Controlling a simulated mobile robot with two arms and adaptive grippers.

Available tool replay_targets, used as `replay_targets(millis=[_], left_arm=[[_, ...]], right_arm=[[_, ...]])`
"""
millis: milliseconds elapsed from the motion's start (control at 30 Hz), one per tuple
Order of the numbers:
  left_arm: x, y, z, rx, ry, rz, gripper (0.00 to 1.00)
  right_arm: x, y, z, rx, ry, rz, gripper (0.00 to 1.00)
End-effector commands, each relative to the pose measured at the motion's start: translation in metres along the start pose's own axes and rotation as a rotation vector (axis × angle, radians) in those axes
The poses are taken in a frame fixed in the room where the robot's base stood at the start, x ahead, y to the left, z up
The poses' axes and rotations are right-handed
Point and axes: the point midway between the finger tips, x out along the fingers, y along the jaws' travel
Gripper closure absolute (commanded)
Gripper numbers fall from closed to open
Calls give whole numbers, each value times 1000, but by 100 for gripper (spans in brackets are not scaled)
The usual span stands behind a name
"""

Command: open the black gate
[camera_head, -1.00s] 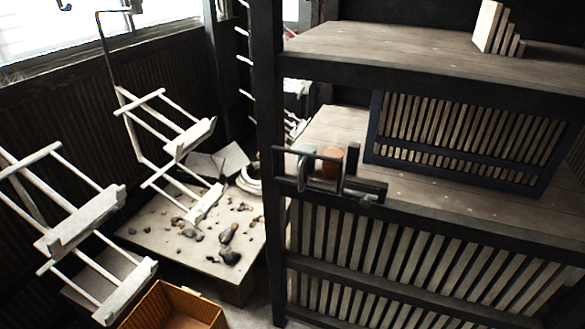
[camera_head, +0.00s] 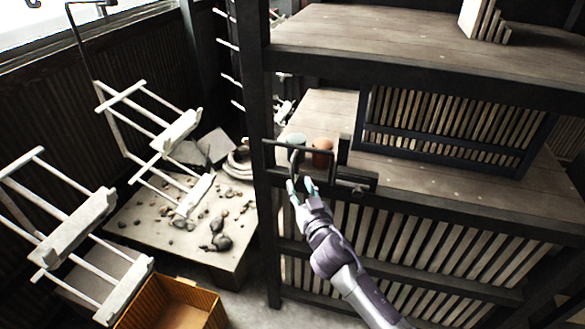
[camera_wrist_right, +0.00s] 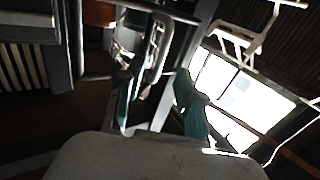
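The black gate (camera_head: 332,168) is a small dark bar frame at the front edge of the middle shelf, beside the dark post. It looks closed across the opening, though its joints are hard to make out. My right gripper (camera_head: 300,185) is just in front of the frame's lower part, with its teal fingertips apart. In the right wrist view, a grey bar handle (camera_wrist_right: 155,60) shows beyond and between the spread fingers (camera_wrist_right: 160,105). I cannot tell whether they touch it. My left gripper is not in view.
An orange pot (camera_head: 322,152) and a grey-green pot (camera_head: 293,142) stand behind the gate. A slatted dark-blue panel (camera_head: 535,150) leans on the shelf. White hanging racks (camera_head: 75,228), a low platform with stones (camera_head: 150,225) and an orange-brown crate (camera_head: 205,300) are at left.

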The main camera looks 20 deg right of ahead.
Motion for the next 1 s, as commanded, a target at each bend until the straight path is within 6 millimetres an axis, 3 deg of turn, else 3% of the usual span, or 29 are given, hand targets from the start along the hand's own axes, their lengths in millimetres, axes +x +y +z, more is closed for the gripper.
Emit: replay_targets(millis=[100,300,500,767,1000], left_arm=[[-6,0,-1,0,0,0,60],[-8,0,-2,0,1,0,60],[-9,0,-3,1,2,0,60],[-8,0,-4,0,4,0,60],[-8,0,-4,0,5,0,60]], right_arm=[[26,-1,-2,-1,0,0,63],[55,0,0,0,0,0,63],[67,-1,1,0,-1,-2,63],[67,-1,1,1,-1,-2,63],[67,-1,1,0,-1,-1,100]])
